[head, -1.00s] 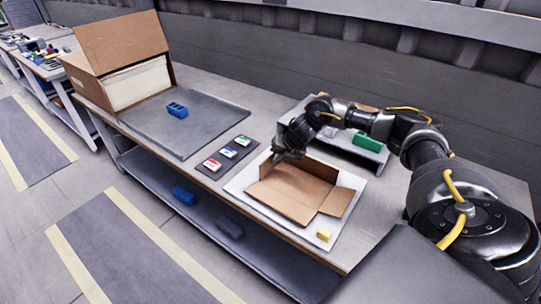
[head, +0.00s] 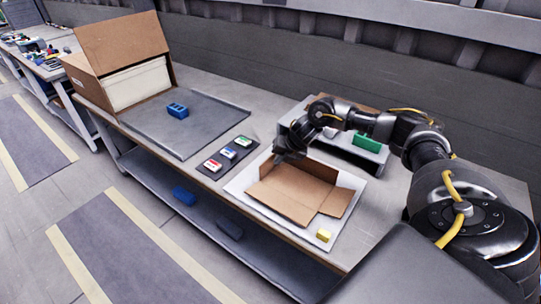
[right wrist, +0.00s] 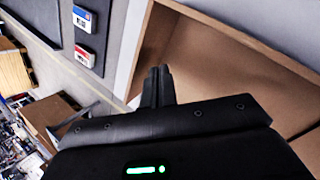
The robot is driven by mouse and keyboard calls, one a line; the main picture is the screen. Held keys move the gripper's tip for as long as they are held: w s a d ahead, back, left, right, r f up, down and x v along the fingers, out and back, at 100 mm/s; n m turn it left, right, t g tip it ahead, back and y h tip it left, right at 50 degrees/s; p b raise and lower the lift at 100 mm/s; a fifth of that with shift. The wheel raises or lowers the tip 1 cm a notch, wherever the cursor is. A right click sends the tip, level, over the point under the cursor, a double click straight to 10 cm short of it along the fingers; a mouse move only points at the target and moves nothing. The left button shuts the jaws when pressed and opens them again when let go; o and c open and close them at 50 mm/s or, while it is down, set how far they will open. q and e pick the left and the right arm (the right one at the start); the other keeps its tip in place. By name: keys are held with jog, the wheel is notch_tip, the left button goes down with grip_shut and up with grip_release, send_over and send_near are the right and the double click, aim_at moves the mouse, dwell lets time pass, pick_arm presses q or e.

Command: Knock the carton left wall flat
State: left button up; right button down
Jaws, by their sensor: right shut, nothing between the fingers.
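The open brown carton (head: 300,186) sits on a white board near the front of the bench. Its near and right walls lean outward, while its left end still stands partly up. My right gripper (head: 277,158) is shut and empty at the carton's far-left corner. In the right wrist view, the closed fingers (right wrist: 160,74) are beside the carton's wall (right wrist: 152,42), overlapping its edge; I cannot tell whether they touch. My left gripper is not in view.
A yellow block (head: 323,235) lies by the carton's front right. A dark mat with small coloured boxes (head: 229,153) lies to the left. A grey stand with a green block (head: 366,143) is behind. A large carton (head: 137,86) and a blue block (head: 177,110) are farther left.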

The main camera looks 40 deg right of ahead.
aim_at(272, 158)
dwell(0.4)
jog(key=shift+w+a+f+b, duration=0.15)
jog(key=shift+w+a+b, duration=0.1)
jog(key=shift+w, duration=0.45)
jog(key=shift+w+a+f+b, duration=0.2)
jog(key=shift+w+b, duration=0.1)
jog(key=shift+w, duration=0.45)
jog(key=shift+w+a+f+b, duration=0.15)
jog(key=shift+w+a+b, duration=0.1)
jog(key=shift+w, duration=0.45)
jog(key=shift+r, duration=0.1)
jog(key=shift+s+d+p, duration=0.25)
jog(key=shift+s+p, duration=0.2)
jog(key=shift+s, duration=0.2)
notch_tip(272, 158, up, 7)
jog(key=p, duration=0.6)
